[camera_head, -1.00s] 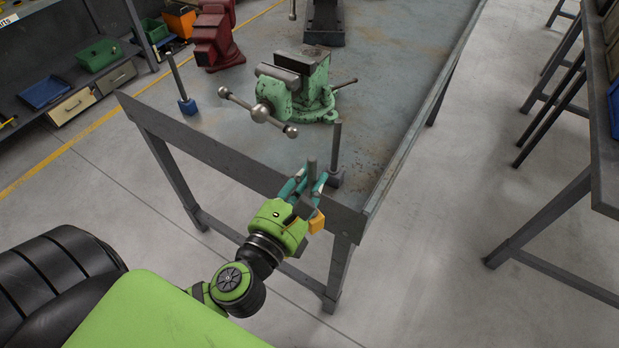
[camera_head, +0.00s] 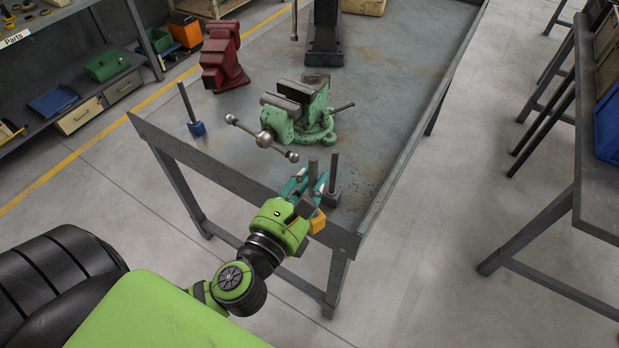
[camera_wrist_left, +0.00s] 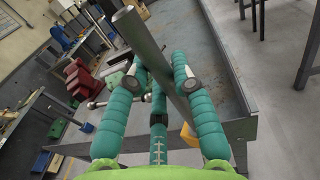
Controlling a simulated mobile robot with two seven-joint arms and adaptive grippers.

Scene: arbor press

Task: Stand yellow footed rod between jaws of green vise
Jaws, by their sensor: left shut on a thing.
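The yellow footed rod is a grey rod with a yellow foot (camera_head: 317,222). My left gripper (camera_head: 309,187) is shut on its grey shaft and holds it roughly upright at the bench's front edge. In the left wrist view the shaft (camera_wrist_left: 150,50) runs between the teal fingers, with the yellow foot (camera_wrist_left: 189,134) partly hidden below. The green vise (camera_head: 312,118) stands on the bench beyond the gripper, jaws apart, its handle bar toward me. The rod is clear of the vise. My right gripper is not in view.
A dark grey footed rod (camera_head: 334,175) stands very near the held rod, just right of it in the picture. A blue footed rod (camera_head: 187,105) stands at the left bench edge. A red vise (camera_head: 221,60) and a dark press (camera_head: 325,35) are farther back. Bench surface (camera_head: 385,110) right of the green vise is clear.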

